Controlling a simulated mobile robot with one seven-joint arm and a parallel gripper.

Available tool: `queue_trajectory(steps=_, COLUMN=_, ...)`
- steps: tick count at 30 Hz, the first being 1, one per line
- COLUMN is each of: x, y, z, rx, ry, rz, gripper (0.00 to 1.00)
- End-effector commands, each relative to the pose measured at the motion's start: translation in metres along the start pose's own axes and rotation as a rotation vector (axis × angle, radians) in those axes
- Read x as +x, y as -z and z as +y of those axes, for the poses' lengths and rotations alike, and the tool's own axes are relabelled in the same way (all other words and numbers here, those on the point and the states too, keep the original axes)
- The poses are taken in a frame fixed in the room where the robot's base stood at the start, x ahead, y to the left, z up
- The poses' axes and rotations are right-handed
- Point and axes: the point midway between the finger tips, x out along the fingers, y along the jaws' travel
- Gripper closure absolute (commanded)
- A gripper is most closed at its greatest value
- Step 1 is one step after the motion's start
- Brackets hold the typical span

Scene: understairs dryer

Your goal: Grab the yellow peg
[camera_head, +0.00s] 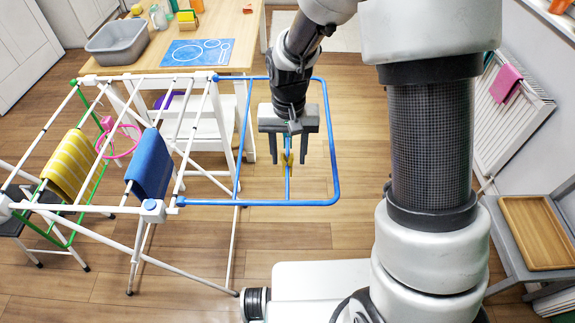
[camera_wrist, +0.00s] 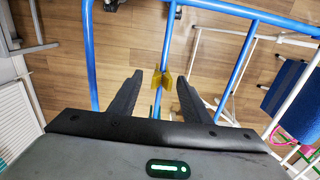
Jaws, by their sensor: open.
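The yellow peg (camera_head: 286,159) sits on a blue rail of the drying rack's right wing. In the wrist view the peg (camera_wrist: 161,79) shows as two yellow halves, one on each side of the blue rail. My gripper (camera_head: 289,161) points down above the rail. Its two fingers are apart, with the peg showing between the fingertips in both views. In the wrist view my gripper (camera_wrist: 160,74) has visible gaps on both sides of the peg, with no contact seen. I cannot tell the exact depth between the fingertips and the peg.
The drying rack (camera_head: 216,78) carries a yellow striped cloth (camera_head: 71,165), a blue cloth (camera_head: 149,166) and a pink ring (camera_head: 118,141). A wooden table (camera_head: 242,45) with a grey basin (camera_head: 117,42) stands behind. A grey stand with a wooden tray (camera_head: 537,232) is at right.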

Motion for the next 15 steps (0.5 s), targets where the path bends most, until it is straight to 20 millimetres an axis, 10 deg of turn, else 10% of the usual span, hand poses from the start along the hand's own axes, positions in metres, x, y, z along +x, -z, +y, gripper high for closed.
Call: queue_trajectory(steps=15, x=0.038, y=0.000, z=-0.003, rx=-0.001, ry=0.000, rz=0.000, gripper=0.56)
